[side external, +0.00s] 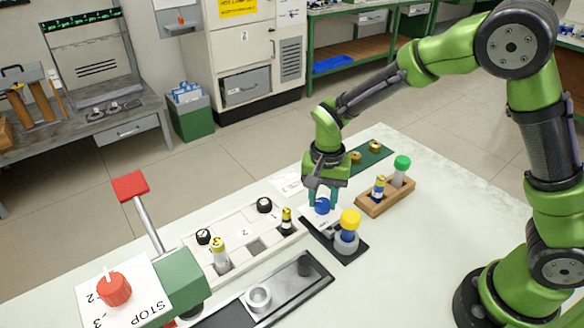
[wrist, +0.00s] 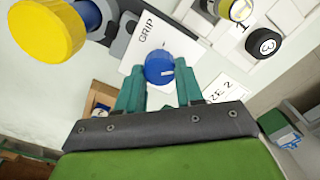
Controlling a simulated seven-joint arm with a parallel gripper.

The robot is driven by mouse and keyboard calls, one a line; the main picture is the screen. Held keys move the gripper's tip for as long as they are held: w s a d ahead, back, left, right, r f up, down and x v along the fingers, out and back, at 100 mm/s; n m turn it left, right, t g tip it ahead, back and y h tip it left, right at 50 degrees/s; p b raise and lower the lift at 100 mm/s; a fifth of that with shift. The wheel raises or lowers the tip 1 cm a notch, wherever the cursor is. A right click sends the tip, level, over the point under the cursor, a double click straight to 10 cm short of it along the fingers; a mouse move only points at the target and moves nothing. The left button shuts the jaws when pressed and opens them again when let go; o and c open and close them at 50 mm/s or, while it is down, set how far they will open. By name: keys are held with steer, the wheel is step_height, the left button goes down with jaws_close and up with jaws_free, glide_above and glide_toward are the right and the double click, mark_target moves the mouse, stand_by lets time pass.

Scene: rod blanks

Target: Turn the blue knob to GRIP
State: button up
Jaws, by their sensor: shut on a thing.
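The blue knob (side external: 322,205) sits on a white plate (side external: 318,222) on the table. In the wrist view the blue knob (wrist: 159,68) has a pale pointer mark on its face, toward the right. The word GRIP is printed on the white plate (wrist: 135,62), up and left of the knob. My gripper (side external: 322,196) reaches down over the knob. In the wrist view my gripper's teal fingers (wrist: 160,85) stand on either side of the knob and are shut on it. Other lettering on the plate is hidden.
A yellow-capped blue piece (side external: 349,226) stands in a grey holder close beside the knob. A wooden rack (side external: 385,196) holds a green-capped tube. A white tray (side external: 240,243) lies to the left. A red knob (side external: 113,289) and a red-topped lever (side external: 131,187) are at front left.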

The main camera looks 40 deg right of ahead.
mark_target(322, 202)
steer(key=n, duration=0.7)
steer(key=shift+w, duration=0.1)
steer(key=n, duration=0.6)
steer(key=shift+a, duration=0.1)
stand_by(0.5)
steer(key=o, duration=1)
steer(key=shift+o, duration=0.2)
steer(key=shift+r, duration=0.1)
step_height(322, 202, up, 17)
